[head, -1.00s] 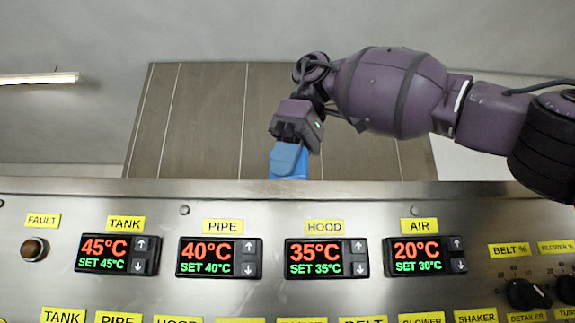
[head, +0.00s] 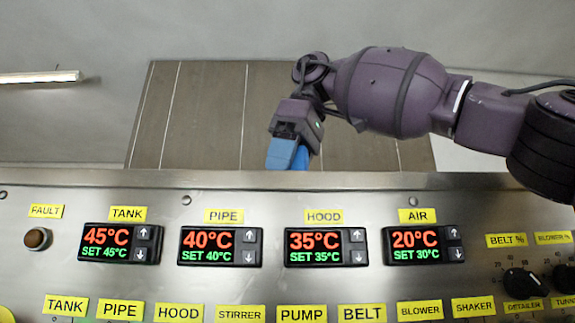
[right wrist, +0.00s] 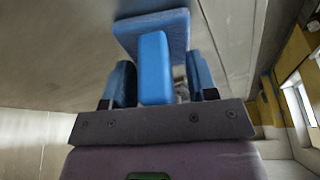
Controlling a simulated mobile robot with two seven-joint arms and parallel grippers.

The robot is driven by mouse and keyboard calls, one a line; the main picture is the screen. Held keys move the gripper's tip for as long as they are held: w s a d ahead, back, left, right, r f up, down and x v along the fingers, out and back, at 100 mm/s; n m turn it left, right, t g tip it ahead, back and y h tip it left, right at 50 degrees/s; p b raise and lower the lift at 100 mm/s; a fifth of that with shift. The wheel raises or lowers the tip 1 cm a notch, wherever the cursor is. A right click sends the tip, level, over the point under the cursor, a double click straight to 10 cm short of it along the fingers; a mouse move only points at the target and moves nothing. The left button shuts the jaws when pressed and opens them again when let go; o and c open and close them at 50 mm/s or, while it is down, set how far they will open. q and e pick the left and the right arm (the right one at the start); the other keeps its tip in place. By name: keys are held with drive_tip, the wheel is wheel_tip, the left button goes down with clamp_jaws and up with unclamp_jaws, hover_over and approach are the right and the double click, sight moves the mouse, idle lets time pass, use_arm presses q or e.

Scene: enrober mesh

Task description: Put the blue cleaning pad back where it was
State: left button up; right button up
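The blue cleaning pad shows in the right wrist view as a flat blue block (right wrist: 178,28) with a brighter blue upright grip part (right wrist: 155,68). My right gripper (right wrist: 160,82) has blue fingers on both sides of that grip part. A gap shows between the grip part and the right-hand finger, so the gripper looks open around it. In the head view my right gripper (head: 284,152) points down just behind the panel's top edge. A strip of brighter blue (head: 303,157) shows beside its finger, and whatever is lower is hidden by the panel. My left gripper is out of view.
A steel control panel (head: 380,187) with temperature displays, yellow labels and knobs fills the front of the head view. A brown panelled surface (head: 205,115) stands behind my right arm. The space left of the arm above the panel is clear.

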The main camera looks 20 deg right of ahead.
sight(302, 148)
drive_tip(key=shift+p+v, duration=0.55)
drive_tip(key=shift+v, duration=3.2)
